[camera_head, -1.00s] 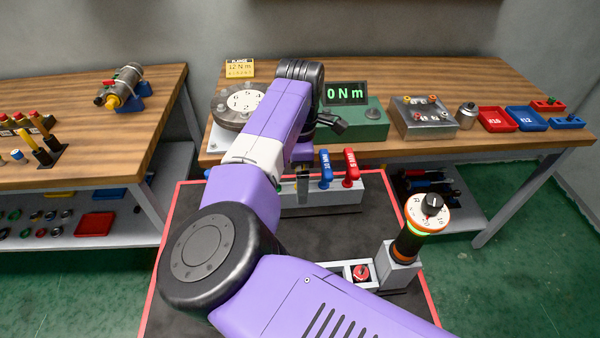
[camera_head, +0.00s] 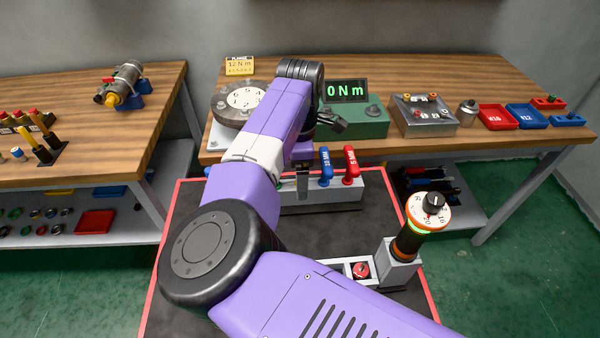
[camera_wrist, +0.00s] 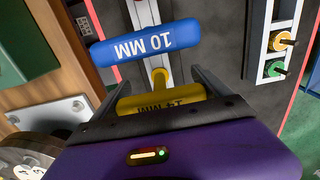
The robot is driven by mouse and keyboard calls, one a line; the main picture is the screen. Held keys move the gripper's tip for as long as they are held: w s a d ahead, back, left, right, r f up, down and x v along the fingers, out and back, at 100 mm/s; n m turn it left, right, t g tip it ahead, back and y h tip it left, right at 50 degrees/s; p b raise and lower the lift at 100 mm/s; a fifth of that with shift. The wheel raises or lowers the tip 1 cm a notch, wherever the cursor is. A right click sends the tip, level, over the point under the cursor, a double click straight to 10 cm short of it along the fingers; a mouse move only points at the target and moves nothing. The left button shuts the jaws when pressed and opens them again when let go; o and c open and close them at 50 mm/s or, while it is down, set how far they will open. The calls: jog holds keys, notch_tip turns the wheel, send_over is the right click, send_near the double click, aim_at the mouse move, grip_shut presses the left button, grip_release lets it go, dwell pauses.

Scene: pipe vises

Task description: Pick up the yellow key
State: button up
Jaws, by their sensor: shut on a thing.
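The yellow key (camera_wrist: 160,94) has a bar handle with a partly hidden "MM" label, and its stem points away from me in the wrist view. My gripper (camera_wrist: 157,86) has one finger at each end of this handle and is shut on it. I cannot tell whether the key's lower end is still in the grey rack (camera_head: 322,195). In the head view my arm hides the yellow key, and only part of my gripper (camera_head: 303,186) shows, left of the blue key (camera_head: 325,166). The blue "10 MM" key (camera_wrist: 145,41) lies just beyond it in the wrist view.
A red key (camera_head: 351,164) stands right of the blue one. A torque tool with a dial (camera_head: 428,212) stands in a grey holder at the right of the dark tray (camera_head: 215,290). The wooden bench (camera_head: 450,85) lies behind the rack.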

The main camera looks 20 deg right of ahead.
notch_tip(320, 180, up, 20)
jog(key=shift+f, duration=0.15)
dwell(1.8)
